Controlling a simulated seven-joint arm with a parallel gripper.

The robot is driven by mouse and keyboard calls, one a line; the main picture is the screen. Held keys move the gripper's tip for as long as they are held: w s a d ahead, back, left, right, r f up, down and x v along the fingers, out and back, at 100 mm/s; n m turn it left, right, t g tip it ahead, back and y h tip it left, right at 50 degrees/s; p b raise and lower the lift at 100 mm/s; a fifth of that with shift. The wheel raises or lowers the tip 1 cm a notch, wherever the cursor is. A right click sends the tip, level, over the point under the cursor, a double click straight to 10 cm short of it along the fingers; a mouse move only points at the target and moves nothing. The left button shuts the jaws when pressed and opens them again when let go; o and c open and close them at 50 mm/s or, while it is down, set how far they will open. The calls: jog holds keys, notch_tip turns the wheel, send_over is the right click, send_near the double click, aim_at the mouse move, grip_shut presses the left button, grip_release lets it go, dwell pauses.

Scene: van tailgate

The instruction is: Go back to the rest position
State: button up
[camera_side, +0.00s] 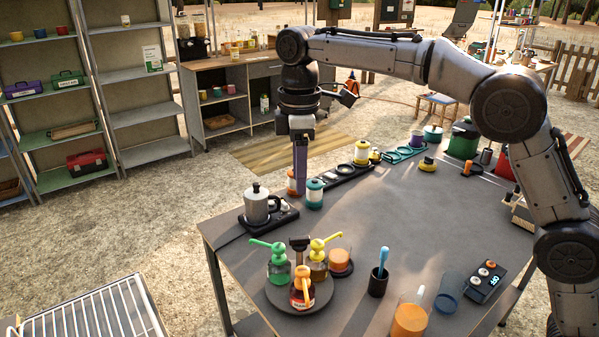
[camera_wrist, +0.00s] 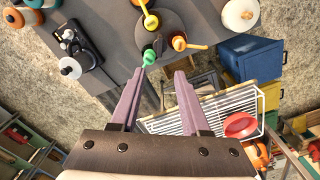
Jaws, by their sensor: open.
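My gripper (camera_side: 300,165) points straight down over the back left part of the grey table (camera_side: 375,215). In the wrist view its two purple fingers (camera_wrist: 158,90) stand apart with nothing between them. In the side view the fingers show edge-on, in front of or beside an orange and white jar (camera_side: 292,182); I cannot tell whether they touch it. A moka pot (camera_side: 257,205) on a dark stand is to the left of the fingers. A teal and white jar (camera_side: 314,193) is just to their right.
A round turntable (camera_side: 298,305) holds several pump bottles at the table's front left. A dark cup (camera_side: 378,283) with a blue-handled tool and an orange-filled container (camera_side: 408,318) stand nearby. The table's middle is clear. A wire rack (camera_side: 95,315) is off the left edge.

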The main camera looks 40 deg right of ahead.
jog(key=s+d+r+m+t, duration=0.1)
jog(key=s+d+r+t, duration=0.1)
jog(key=s+d+r, duration=0.45)
jog(key=s+d+r+m+t, duration=0.1)
jog(key=s+d+r, duration=0.1)
jog(key=s, duration=0.3)
jog(key=s+d+r+m, duration=0.2)
jog(key=s+d, duration=0.1)
jog(key=s, duration=0.2)
jog(key=s+d+f+m+t, duration=0.2)
jog(key=s+f+m, duration=0.6)
jog(key=s+f, duration=0.6)
jog(key=shift+d+f+t, duration=0.3)
jog(key=shift+d+f, duration=0.2)
jog(key=shift+f, duration=0.25)
